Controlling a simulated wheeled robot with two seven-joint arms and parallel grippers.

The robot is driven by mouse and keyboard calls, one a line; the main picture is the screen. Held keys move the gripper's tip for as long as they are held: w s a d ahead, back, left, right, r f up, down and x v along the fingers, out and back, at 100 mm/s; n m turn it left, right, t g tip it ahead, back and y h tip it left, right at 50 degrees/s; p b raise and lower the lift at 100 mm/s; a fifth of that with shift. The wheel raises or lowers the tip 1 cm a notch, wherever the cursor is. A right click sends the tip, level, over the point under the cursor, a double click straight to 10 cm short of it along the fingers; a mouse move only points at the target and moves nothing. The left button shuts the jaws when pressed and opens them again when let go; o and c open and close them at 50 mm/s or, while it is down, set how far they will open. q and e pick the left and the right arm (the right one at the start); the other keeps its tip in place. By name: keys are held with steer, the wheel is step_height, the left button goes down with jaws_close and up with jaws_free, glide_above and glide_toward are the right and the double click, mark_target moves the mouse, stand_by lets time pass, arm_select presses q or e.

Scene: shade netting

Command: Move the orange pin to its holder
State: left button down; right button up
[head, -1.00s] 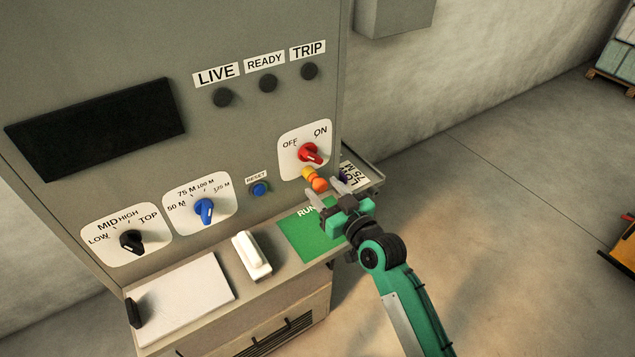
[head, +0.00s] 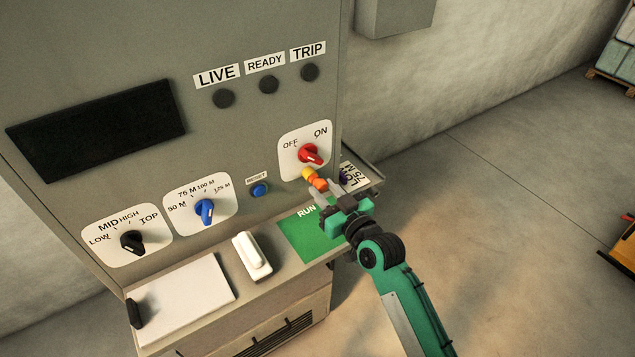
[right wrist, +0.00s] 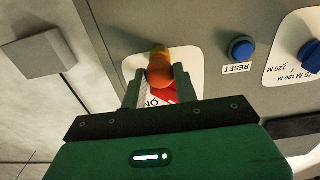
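The orange pin (head: 319,184), with a yellow part at its far end, sticks out of the panel just below the red OFF/ON knob (head: 310,154). In the right wrist view the pin (right wrist: 160,72) lies between the fingertips, both close against its sides. My right gripper (head: 333,188) appears shut on it. In that view the gripper (right wrist: 160,85) hides part of the knob's plate. A small dark purple thing (head: 344,178) shows behind the fingers by a partly hidden white label on the ledge; I cannot tell whether it is the holder. My left gripper is out of view.
The ledge holds a green RUN plate (head: 306,232), a white switch (head: 252,256) and a white sheet (head: 182,298). A blue RESET button (head: 259,190) and a blue dial (head: 205,211) are left of the pin. The floor to the right is clear nearby.

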steer(key=shift+p+v, duration=0.35)
steer(key=shift+v, duration=0.45)
jaws_close()
steer(key=shift+s+d, duration=0.25)
steer(key=shift+s, duration=0.05)
steer(key=shift+p+v, duration=0.55)
steer(key=shift+v, duration=0.9)
steer(key=shift+s, duration=0.1)
steer(key=p+v, duration=0.1)
steer(key=v, duration=0.3)
